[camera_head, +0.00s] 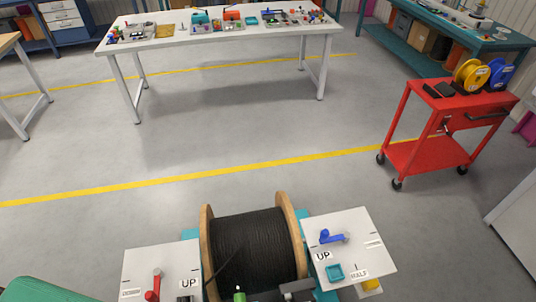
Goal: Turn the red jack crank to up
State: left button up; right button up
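The red jack crank (154,285) is on the white left panel (140,262) of the reel stand, at the bottom of the head view. Its arm runs up and down in the picture, between a label on its left that seems to read DOWN (131,293) and the UP label (188,284) on its right. The panel's lower part is cut off by the frame edge. Neither of my grippers can be made out in this view.
A wooden reel of black cable (253,246) sits right of the left panel. The right panel (362,222) carries a blue crank (333,237) and UP and HALF labels. A red cart (420,155), a white workbench (230,42) and open grey floor lie beyond.

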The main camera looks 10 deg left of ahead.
aim_at(151, 296)
jog(key=u, duration=1.8)
jog(key=l+z, duration=0.1)
jog(key=z, duration=0.25)
